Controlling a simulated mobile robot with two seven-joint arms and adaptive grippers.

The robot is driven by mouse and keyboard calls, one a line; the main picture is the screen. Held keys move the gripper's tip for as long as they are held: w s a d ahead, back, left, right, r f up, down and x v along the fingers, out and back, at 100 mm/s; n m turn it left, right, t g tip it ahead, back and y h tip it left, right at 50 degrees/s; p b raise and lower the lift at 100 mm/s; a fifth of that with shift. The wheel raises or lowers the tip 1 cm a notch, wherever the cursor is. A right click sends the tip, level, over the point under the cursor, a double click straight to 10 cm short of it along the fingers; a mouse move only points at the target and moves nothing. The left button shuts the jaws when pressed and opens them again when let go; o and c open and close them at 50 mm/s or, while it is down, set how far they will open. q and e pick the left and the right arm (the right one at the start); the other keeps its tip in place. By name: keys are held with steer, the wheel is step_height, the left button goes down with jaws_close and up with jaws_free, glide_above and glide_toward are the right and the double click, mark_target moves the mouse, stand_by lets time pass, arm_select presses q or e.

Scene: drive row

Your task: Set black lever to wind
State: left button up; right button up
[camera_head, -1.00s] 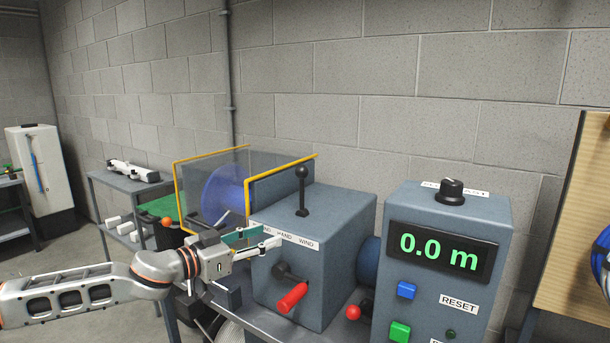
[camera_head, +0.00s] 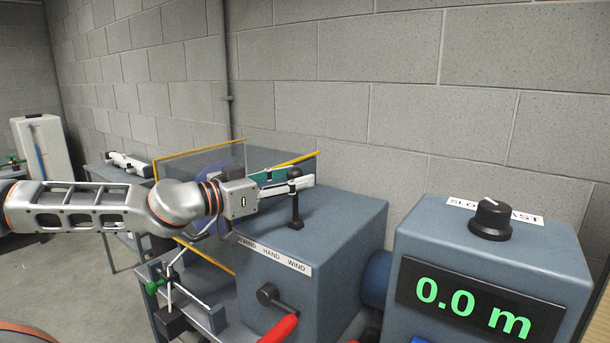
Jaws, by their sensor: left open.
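The black lever (camera_head: 296,213) with a round knob stands about upright on top of the blue-grey machine box (camera_head: 345,225). A white label strip (camera_head: 272,255) along the box's top front edge reads REWIND, HAND, WIND from left to right; I cannot tell exactly which word the lever is set at. My left gripper (camera_head: 294,180) comes in from the left at the height of the knob. It is open, with its pale fingers at the lever just below the knob. I cannot tell whether they touch it. My right gripper is not in view.
A red-handled crank (camera_head: 280,328) sticks out of the box's front. A control box (camera_head: 480,265) with a black dial (camera_head: 490,220) and a display of 0.0 m stands at the right. A yellow-edged clear guard (camera_head: 200,160) is behind my left gripper.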

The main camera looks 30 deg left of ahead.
arm_select(q)
steer(key=shift+w+d, duration=0.2)
steer(key=shift+w, duration=0.35)
steer(key=shift+s+r, duration=0.1)
steer(key=shift+s, duration=0.05)
jaws_close()
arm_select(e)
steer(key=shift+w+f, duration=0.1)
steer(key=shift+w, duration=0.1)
